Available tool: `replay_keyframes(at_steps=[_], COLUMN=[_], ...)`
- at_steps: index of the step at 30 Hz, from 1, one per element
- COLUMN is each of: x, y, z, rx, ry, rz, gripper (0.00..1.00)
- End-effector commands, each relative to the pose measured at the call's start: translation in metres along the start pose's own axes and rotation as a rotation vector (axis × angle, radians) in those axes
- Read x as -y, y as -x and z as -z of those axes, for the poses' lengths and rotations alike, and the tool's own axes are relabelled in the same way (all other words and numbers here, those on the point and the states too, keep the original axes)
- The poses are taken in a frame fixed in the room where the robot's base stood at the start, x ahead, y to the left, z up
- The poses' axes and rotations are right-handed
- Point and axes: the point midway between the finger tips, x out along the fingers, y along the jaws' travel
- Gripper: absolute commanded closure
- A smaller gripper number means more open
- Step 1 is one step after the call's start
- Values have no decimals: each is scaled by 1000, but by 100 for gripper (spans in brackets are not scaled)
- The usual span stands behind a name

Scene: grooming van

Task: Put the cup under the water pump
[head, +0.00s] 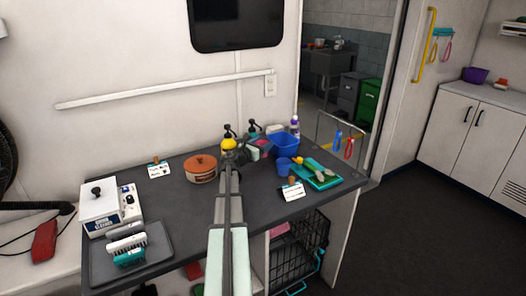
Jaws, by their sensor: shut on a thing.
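My gripper (235,158) is at the far end of my arm, over the back middle of the dark table. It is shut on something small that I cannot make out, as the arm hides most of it. A yellow bottle with a black pump top (229,143) shows right at the gripper's tip; I cannot tell whether they touch. Another black pump top (252,127) shows behind and to the right, its body mostly hidden. A blue cup (284,165) stands to the right of my gripper, in front of a blue basin (285,147). No pump is marked clearly as the water pump.
On the table (180,220) are a brown lidded pot (201,169), a teal tray (318,175), a white card (292,192), a white-and-blue device (112,207) and a grey tray with brushes (154,264). The table's middle left is clear.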

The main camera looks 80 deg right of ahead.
Motion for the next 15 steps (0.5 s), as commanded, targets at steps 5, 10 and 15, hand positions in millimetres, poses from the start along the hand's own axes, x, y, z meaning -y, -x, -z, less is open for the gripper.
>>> replay_keyframes(at_steps=[5,10,15], x=[0,0,0], y=[-7,-7,-7], z=[1,16,34], rx=[0,-2,-1], ry=[0,0,1], rz=[0,0,0], gripper=[66,66,66])
